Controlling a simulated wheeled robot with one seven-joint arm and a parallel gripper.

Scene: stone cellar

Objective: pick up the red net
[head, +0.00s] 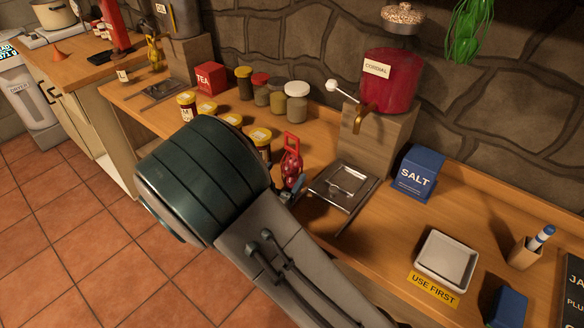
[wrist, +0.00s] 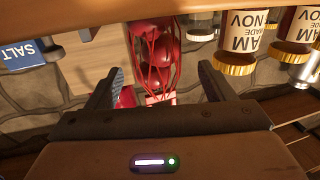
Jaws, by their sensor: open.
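The red net (head: 291,168) is a mesh bag of round red items with a red loop at its top. It stands on the wooden counter (head: 405,240), just beyond my arm in the head view. In the wrist view, which looks upside down, the red net (wrist: 153,55) lies between the two fingers of my gripper (wrist: 159,72). The fingers are spread, with a gap on each side of the net, and I see no contact. In the head view my arm hides most of my gripper.
Jars with yellow lids (head: 260,136) stand close left of the net. A metal tray (head: 342,187) lies to its right, with the cordial dispenser (head: 390,80) behind. A blue salt box (head: 416,173) and a white dish (head: 445,260) are farther right.

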